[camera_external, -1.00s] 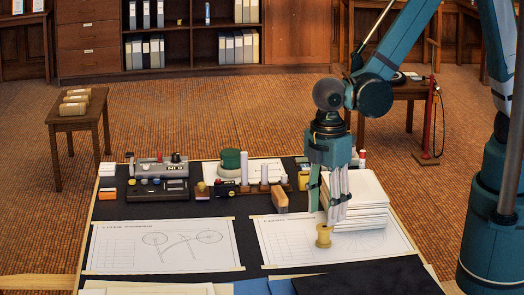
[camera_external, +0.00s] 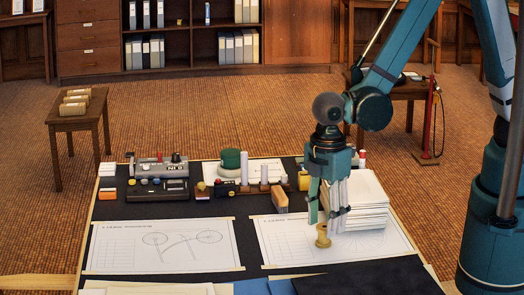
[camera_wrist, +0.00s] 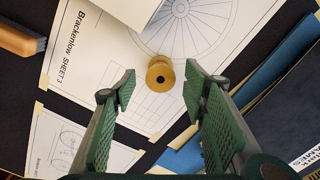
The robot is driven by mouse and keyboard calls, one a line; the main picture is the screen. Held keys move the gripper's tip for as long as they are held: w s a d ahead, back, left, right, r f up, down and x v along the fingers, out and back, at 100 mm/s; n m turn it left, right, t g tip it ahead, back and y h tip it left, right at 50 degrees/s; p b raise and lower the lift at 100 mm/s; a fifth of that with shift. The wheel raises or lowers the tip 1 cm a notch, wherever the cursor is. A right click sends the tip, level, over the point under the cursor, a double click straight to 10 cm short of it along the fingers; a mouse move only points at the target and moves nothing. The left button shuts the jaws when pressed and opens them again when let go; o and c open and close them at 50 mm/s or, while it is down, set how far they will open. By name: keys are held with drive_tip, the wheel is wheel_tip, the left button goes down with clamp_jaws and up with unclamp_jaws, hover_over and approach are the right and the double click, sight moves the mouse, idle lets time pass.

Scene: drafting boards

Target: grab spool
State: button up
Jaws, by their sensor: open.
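The yellow-brown spool (camera_external: 323,239) stands upright on the right drawing sheet (camera_external: 278,247), in front of the paper stack. In the wrist view the spool (camera_wrist: 160,72) shows from above, with a dark hole in its middle. My gripper (camera_external: 324,218) is over the spool, its fingers pointing down. In the wrist view my gripper (camera_wrist: 159,86) is open and empty, with the spool appearing between and slightly beyond the two green fingertips. In the external view the fingertips come close to the spool's top. I cannot tell whether they touch it.
A stack of white paper (camera_external: 362,200) stands close behind and right of the spool. The left drawing sheet (camera_external: 110,248) is clear.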

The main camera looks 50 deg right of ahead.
sight(325, 226)
drive_tip(key=shift+f+b, duration=0.65)
drive_tip(key=shift+f, duration=1.5)
drive_tip(key=c, duration=1.1)
